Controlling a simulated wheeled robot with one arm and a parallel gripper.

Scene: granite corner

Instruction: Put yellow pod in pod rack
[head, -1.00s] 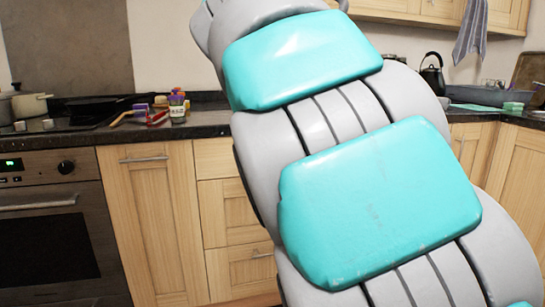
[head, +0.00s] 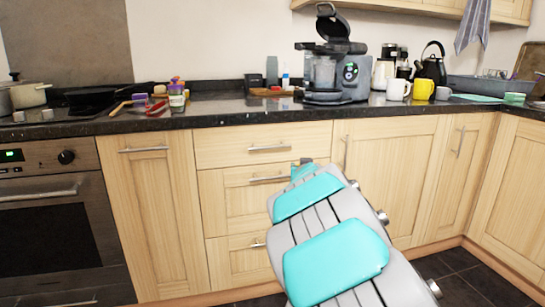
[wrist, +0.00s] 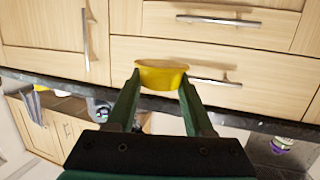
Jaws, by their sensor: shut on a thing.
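The yellow pod (wrist: 161,77) is between the two green fingers of my gripper (wrist: 160,84) in the wrist view, and the fingers are shut on it. In the head view my gripper (head: 303,163) is a small shape at the end of my arm, in front of the drawers and below the counter edge. The pod cannot be made out there. I cannot clearly identify the pod rack; a low brown wooden piece (head: 270,92) lies on the counter left of the coffee machine.
The coffee machine (head: 335,70) has its lid raised. A white mug (head: 398,90), a yellow mug (head: 424,89) and a black kettle (head: 431,66) stand to its right. Jars (head: 177,97) and a pan (head: 93,99) are at left. The counter (head: 225,107) has bare room between the jars and machine.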

